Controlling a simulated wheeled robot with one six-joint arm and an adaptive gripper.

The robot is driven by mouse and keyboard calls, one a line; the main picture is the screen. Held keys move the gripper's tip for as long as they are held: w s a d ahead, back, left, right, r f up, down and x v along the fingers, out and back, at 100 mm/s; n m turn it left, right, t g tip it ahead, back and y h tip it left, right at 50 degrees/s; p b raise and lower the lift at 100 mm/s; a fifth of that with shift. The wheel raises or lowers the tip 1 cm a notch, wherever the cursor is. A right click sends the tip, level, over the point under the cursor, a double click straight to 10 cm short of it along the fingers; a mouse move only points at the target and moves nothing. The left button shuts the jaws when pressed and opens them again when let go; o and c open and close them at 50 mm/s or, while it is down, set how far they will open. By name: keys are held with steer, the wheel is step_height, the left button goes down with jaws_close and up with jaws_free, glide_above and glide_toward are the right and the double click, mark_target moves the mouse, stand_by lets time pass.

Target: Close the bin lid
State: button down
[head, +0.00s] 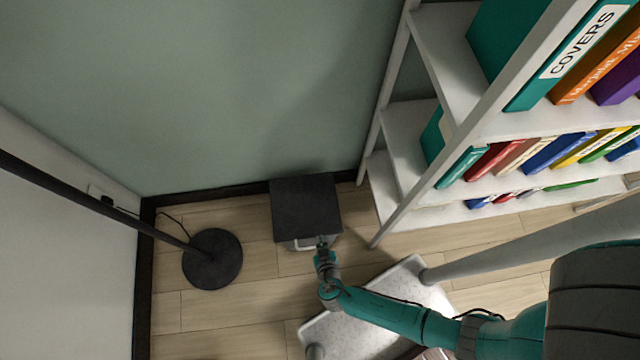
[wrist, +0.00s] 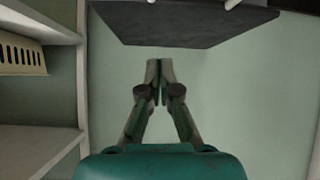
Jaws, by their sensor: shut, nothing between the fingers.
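The bin (head: 292,246) stands on the floor against the green wall, left of the shelf. Its dark flat lid (head: 306,205) hides the bin's opening in the head view. I cannot tell whether the lid is fully down or slightly raised. A pale handle (head: 303,245) shows below the lid's front edge. My gripper (head: 322,241) is at the lid's front edge, right of the handle; contact cannot be told. In the wrist view the lid (wrist: 180,24) is a dark panel across the top, and my gripper (wrist: 159,66) is shut and empty.
A black lamp base (head: 212,258) stands on the floor to the left, its pole slanting up left. A white shelf (head: 440,50) with books is close on the right. A pale speckled surface (head: 350,325) lies under my arm. Floor is clear between lamp and bin.

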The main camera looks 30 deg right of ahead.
step_height(320, 180, down, 10)
steer(key=s, duration=0.1)
steer(key=shift+s+a+f, duration=0.15)
steer(key=shift+s+a, duration=0.15)
steer(key=shift+a, duration=0.05)
stand_by(0.3)
